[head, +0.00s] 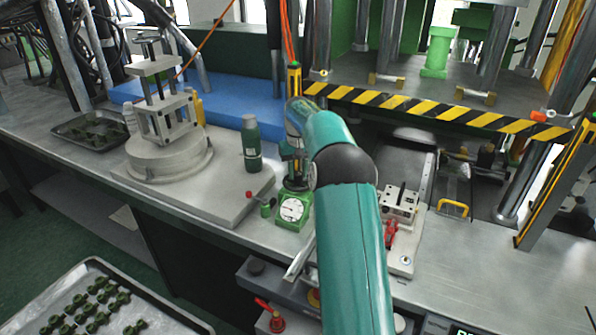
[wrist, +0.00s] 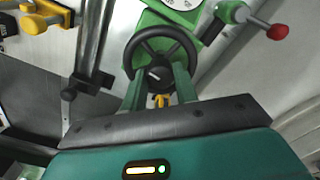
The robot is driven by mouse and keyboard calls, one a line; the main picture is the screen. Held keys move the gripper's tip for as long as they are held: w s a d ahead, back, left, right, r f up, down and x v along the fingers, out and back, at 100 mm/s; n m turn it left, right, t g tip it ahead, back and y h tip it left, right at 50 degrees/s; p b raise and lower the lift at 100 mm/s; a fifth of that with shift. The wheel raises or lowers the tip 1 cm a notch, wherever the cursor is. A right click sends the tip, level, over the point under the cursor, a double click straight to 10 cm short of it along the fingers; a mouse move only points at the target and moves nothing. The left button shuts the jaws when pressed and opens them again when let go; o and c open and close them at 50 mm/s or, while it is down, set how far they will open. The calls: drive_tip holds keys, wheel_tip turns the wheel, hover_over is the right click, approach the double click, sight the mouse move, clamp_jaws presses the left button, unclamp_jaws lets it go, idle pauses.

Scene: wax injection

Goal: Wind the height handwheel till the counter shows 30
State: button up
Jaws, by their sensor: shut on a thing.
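The handwheel (wrist: 137,47) is a dark ring with spokes, seen in the wrist view on top of a green device. My gripper (wrist: 159,80) has its two green fingers at the near part of the wheel and is shut on it. In the head view my arm hides most of the wheel. The green device (head: 292,190) stands on the bench and carries a round white dial (head: 292,209); its reading is too small to tell. The dial also shows, cut off, in the wrist view (wrist: 181,4). A display with green digits (head: 465,331) is cut off at the bottom edge, unreadable.
A red knob (wrist: 278,32) on a lever sticks out beside the device. A green bottle (head: 251,145) stands left of it on a grey plate (head: 221,190). A white block with a red clamp (head: 391,233) lies right of my arm. A striped press edge (head: 440,109) is behind.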

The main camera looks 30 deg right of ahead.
sight(298, 173)
drive_tip(key=shift+n, duration=0.9)
drive_tip(key=o, duration=1)
wheel_tip(298, 173, up, 14)
drive_tip(key=shift+f, duration=0.1)
